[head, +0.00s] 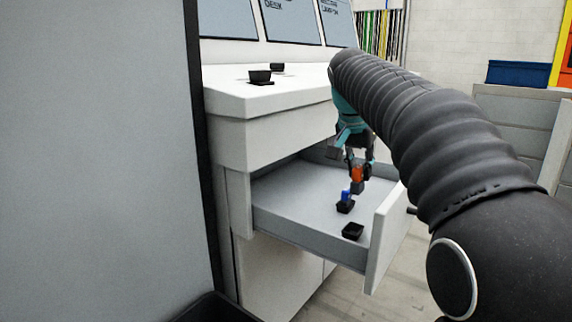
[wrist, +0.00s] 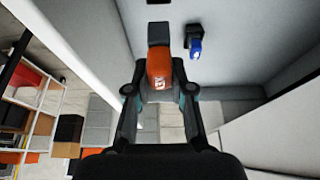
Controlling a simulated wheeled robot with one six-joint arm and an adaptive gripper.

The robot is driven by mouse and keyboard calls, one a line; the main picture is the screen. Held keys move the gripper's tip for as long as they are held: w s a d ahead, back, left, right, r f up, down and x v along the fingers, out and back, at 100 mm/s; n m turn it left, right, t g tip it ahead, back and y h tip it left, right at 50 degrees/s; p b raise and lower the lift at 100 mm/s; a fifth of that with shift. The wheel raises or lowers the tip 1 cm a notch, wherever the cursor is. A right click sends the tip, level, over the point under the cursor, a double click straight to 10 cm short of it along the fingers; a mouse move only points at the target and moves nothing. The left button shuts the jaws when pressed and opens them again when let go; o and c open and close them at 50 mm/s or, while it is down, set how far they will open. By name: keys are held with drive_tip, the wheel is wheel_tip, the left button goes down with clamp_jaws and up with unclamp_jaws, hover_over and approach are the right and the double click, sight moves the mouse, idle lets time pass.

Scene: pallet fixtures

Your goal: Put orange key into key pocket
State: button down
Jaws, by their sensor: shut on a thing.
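The orange key (head: 357,174) is between the fingers of my gripper (head: 359,163), held above the floor of the open drawer. A blue key (head: 346,195) stands in a small black pocket (head: 345,207) in the drawer, just left of and below the held key. A second black pocket (head: 353,231) nearer the drawer front looks empty. The blue key (wrist: 195,46) also shows in the wrist view.
The open drawer (head: 383,242) has raised walls and a tall white front. Above it is a white counter (head: 300,92) with two black holders (head: 260,77) (head: 277,68) and tilted panels behind. A grey wall panel (head: 95,160) stands close at the left.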

sight(360, 166)
wheel_tip(360, 166, up, 3)
drive_tip(key=shift+r+p, duration=0.15)
drive_tip(key=shift+p, duration=0.6)
drive_tip(key=shift+r+b, duration=0.35)
drive_tip(key=shift+r, duration=0.5)
wheel_tip(360, 166, down, 6)
drive_tip(key=b, duration=0.3)
drive_tip(key=shift+f, duration=0.15)
wheel_tip(360, 166, up, 4)
drive_tip(key=p, duration=0.3)
drive_tip(key=shift+r, duration=1.35)
wheel_tip(360, 166, down, 7)
drive_tip(key=b, duration=0.3)
